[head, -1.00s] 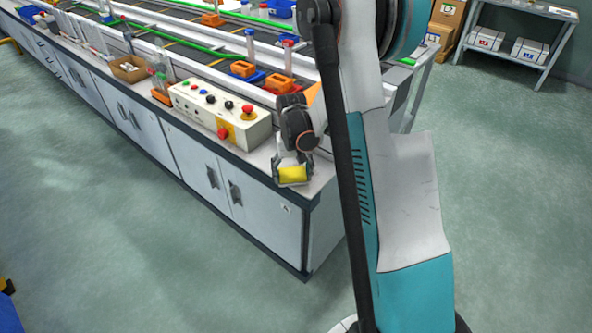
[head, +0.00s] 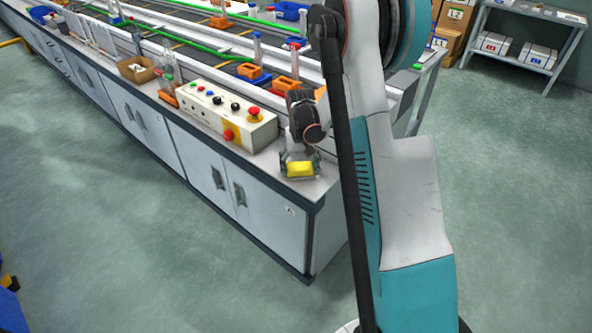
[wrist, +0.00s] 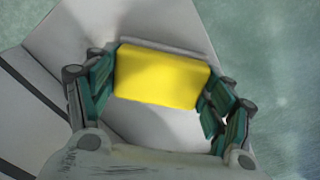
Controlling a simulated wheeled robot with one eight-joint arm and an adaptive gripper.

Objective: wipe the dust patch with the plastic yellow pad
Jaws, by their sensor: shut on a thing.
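The plastic yellow pad (head: 300,170) is at the near right end of the workbench top, below my gripper. In the wrist view the yellow pad (wrist: 163,76) spans the space between the two fingers. My gripper (wrist: 160,85) is shut on it. In the head view my gripper (head: 299,162) points down at the bench corner. I cannot tell whether the pad touches the surface. I cannot make out the dust patch in either view; the pad and gripper may hide it.
A control box (head: 222,115) with buttons stands on the bench left of my gripper. A cardboard box (head: 136,70) and orange trays (head: 286,84) are farther back. The bench's front edge is close to the pad. A grey shelf (head: 527,52) stands at the back right.

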